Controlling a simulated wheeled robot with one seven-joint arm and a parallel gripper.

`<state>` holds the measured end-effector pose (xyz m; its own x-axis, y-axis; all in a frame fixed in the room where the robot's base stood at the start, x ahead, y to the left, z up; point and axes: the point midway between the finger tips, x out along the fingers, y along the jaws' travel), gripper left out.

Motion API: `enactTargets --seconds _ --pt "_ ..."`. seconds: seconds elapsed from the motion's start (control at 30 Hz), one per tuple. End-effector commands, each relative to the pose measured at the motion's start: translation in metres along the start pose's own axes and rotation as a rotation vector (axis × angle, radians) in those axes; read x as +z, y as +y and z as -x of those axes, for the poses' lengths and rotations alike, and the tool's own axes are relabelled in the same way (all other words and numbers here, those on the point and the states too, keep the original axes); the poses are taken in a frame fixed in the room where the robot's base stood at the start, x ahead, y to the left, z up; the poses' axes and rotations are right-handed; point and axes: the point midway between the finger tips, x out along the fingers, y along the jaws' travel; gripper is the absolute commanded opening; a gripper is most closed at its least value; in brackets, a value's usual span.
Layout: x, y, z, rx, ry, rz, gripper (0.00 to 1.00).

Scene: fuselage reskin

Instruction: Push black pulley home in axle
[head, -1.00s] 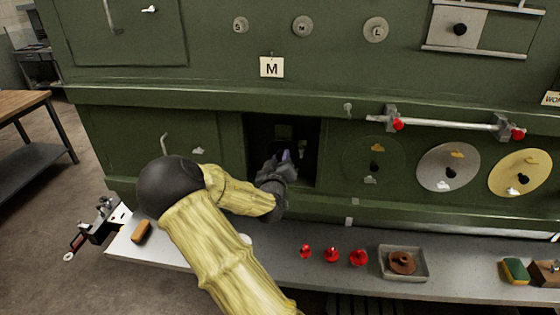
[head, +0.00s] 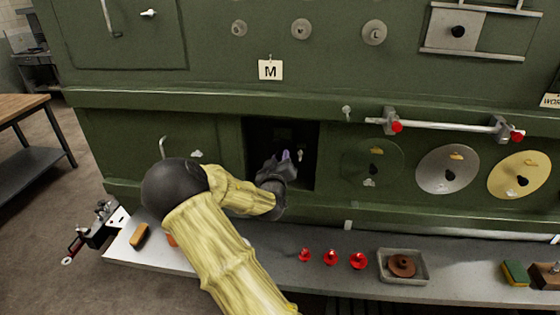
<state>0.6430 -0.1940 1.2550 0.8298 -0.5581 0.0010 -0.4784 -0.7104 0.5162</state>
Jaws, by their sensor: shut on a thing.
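My gripper (head: 286,158) reaches into the dark square opening (head: 311,168) in the green machine's lower front. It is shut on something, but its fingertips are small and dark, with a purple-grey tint. The black pulley cannot be told apart from the dark inside of the opening. The axle is not clear either; only faint shapes show behind my gripper. My arm covers the opening's lower left part.
A grey shelf (head: 455,283) runs below the opening. On it are several red knobs (head: 331,257), a tray (head: 420,277) with a brown part (head: 402,265), and a brush (head: 139,236). A rod (head: 450,124) and discs (head: 448,169) are at right.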

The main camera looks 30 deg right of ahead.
Motion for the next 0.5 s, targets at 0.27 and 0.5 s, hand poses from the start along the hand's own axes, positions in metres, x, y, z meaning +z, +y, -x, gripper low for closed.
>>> enactTargets --seconds 0.27,0.5 --pt "0.0004 0.0005 -0.0051 0.001 0.000 0.000 0.04" --pt "0.0007 0.0007 -0.0088 0.001 -0.001 0.000 0.04"
